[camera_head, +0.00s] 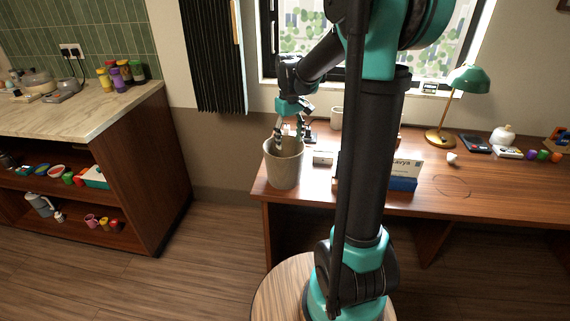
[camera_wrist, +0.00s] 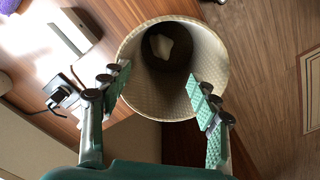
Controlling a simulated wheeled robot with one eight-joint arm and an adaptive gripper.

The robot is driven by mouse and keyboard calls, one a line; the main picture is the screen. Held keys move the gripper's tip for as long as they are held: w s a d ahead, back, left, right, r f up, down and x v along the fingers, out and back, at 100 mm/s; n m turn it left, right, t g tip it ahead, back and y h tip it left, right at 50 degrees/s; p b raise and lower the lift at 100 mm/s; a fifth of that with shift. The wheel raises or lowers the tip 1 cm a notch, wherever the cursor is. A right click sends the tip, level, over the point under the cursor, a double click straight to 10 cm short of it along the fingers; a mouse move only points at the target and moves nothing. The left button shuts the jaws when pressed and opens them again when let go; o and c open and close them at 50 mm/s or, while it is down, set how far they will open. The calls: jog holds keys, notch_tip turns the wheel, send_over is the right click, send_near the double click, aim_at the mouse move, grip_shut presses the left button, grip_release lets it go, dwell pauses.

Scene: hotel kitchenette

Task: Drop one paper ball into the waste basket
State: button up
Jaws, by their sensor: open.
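The waste basket (camera_head: 284,166) is a beige, open-topped bin standing at the left end of the wooden desk. Its round rim and textured wall also show in the wrist view (camera_wrist: 133,88). A crumpled white paper ball (camera_wrist: 162,46) lies inside at the bottom of the basket. My gripper (camera_head: 289,138) is over the basket's mouth, fingers pointing down. In the wrist view its two green-padded fingers (camera_wrist: 160,88) are spread wide with nothing between them. A small white piece (camera_head: 452,158) lies on the desk at the right; I cannot tell whether it is another paper ball.
On the desk (camera_head: 480,197) stand a white box (camera_head: 323,157), a blue-based name sign (camera_head: 404,174), a green lamp (camera_head: 467,82) and small items at the right. A counter with shelves (camera_head: 100,120) is at the left. The floor between is clear.

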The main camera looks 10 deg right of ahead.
notch_tip(320, 180, up, 12)
dwell(0.6)
jog(key=s+d+f+m+t, duration=0.2)
jog(key=s+f, duration=0.9)
jog(key=s+d+f+m+t, duration=0.2)
jog(key=s+f+m, duration=0.1)
jog(key=s+f, duration=0.8)
jog(key=shift+r, duration=0.1)
